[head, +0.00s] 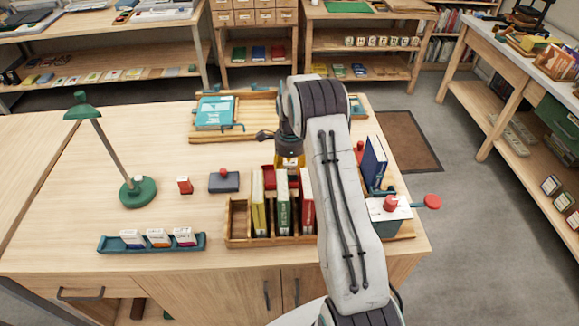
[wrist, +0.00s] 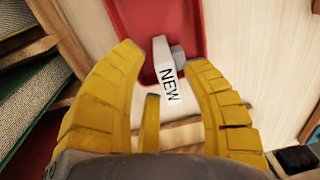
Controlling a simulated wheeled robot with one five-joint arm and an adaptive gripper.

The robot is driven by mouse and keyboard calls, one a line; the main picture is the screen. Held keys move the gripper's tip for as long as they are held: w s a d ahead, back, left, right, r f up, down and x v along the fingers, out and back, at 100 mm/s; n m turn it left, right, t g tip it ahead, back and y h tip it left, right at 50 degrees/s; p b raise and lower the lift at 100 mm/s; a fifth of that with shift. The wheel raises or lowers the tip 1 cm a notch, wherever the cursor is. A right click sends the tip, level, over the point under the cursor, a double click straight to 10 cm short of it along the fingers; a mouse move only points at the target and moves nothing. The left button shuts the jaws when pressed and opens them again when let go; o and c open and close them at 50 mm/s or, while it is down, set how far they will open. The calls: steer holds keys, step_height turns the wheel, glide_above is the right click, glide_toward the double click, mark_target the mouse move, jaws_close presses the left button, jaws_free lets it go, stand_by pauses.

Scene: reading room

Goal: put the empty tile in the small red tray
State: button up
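The small red tray (head: 268,172) lies behind the row of books on the table, partly hidden by my gripper. In the wrist view the red tray (wrist: 125,15) fills the upper middle. A white tile marked NEW (wrist: 168,80), with a grey block beside its upper end, is seen against the tray between my fingers. My gripper (wrist: 166,60) has its yellow fingers apart, with gaps on both sides of the tile. In the head view my gripper (head: 290,160) points down over the tray. Several tiles (head: 158,238) stand in a blue rack (head: 115,245) at front left; their words are unreadable.
A wooden book rack (head: 238,231) holding upright books stands just in front of the tray. A green lamp (head: 138,190), a red stamp (head: 184,185) and a dark box (head: 223,182) stand left. A wooden tray (head: 205,136) with a teal book is behind. The table's left part is clear.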

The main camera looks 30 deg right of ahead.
steer(key=shift+r, duration=0.15)
step_height(320, 180, up, 12)
steer(key=b, duration=0.5)
steer(key=s+a+r+n, duration=0.6)
steer(key=s+r, duration=0.1)
steer(key=s, duration=0.1)
steer(key=s+a+n+t, duration=0.1)
steer(key=s+a+n, duration=0.1)
steer(key=s+n, duration=0.3)
steer(key=s+a+n+t, duration=0.1)
steer(key=s+a+n, duration=0.2)
steer(key=s+n, duration=0.3)
steer(key=s+a+f+n, duration=0.1)
steer(key=s+a+n, duration=0.2)
steer(key=s, duration=1.1)
steer(key=n, duration=0.2)
steer(key=shift+a+n+t, duration=0.15)
steer(key=shift+n+t, duration=0.15)
steer(key=shift+t, duration=0.1)
